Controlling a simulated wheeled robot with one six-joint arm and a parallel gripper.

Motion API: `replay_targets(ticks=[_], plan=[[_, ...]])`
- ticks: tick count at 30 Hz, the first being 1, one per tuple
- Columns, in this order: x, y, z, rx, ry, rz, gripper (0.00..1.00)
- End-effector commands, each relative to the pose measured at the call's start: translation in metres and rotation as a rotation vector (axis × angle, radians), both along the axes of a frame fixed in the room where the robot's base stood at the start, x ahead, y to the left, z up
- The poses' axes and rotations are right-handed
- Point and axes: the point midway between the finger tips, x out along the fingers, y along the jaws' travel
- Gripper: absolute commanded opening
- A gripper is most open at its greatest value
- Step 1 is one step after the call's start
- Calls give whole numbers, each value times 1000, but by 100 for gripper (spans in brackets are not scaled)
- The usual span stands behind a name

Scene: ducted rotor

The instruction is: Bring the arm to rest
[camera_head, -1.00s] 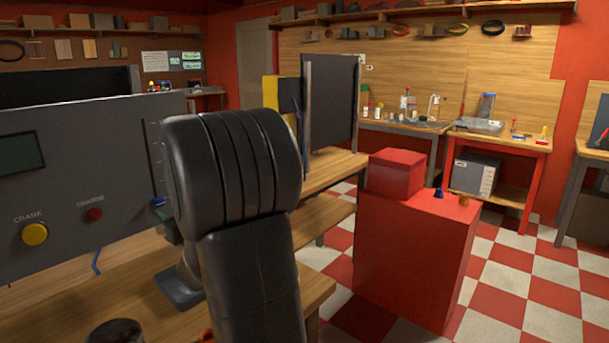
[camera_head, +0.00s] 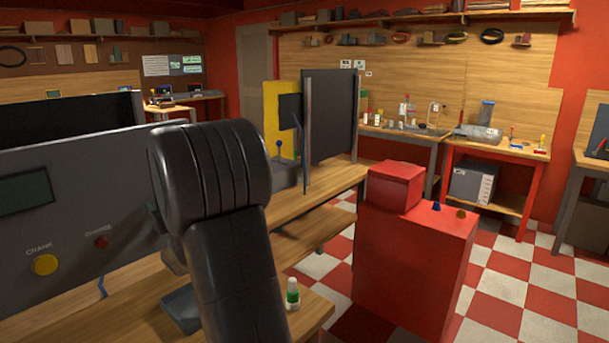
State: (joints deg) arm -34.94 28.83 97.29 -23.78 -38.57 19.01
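My black arm rises from the bottom middle of the view, with its thick ribbed joint in front of the wooden bench (camera_head: 335,192). My gripper is not visible in this view, so its fingers and anything in them cannot be seen. A grey control panel (camera_head: 75,215) with a yellow crank button (camera_head: 45,265) and a red button (camera_head: 102,242) stands to the left of my arm, partly hidden by it.
A small white bottle with a green label (camera_head: 292,294) stands on the bench just right of my arm. A red cabinet (camera_head: 415,265) stands further right. A dark upright panel (camera_head: 333,115) stands behind. Checkered floor (camera_head: 510,285) is clear at the right.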

Motion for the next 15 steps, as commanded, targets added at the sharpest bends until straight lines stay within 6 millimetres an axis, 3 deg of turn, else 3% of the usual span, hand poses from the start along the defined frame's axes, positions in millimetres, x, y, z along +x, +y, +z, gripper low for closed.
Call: replay_targets(ticks=[1,15], plan=[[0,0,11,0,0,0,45],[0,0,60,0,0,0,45]])
